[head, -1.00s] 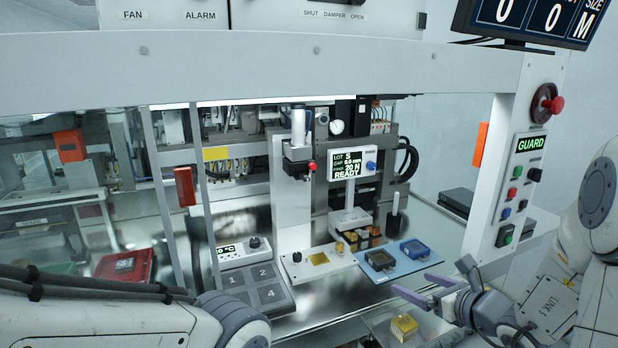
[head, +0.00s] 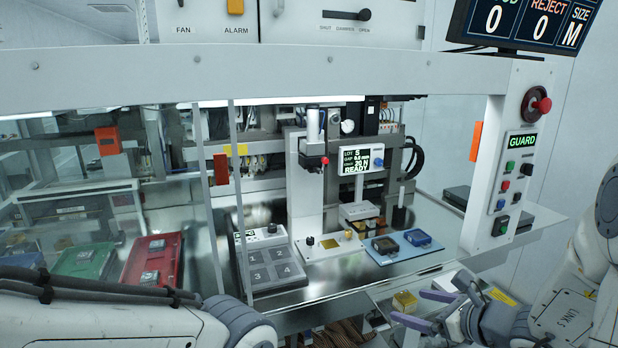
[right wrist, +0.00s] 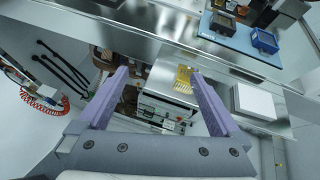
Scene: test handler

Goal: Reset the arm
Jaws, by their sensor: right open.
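My right gripper (head: 411,306) is open and empty, with its purple fingers pointing left at the lower right of the head view. In the right wrist view its fingers (right wrist: 158,73) stand apart with nothing held between them. My left arm (head: 235,322) crosses the lower left of the head view, and its gripper is not seen. A small gold block (head: 404,302) sits just beyond the right fingers in the head view. A gold item (right wrist: 183,78) also shows past the fingers in the right wrist view, apart from them.
The test handler's bench holds a numbered pad (head: 272,272), a white plate (head: 325,250) and a blue tray (head: 415,259) with two small sockets. Red (head: 155,262) and green (head: 85,258) trays lie behind glass at left. The white frame post (head: 490,190) stands near my right arm.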

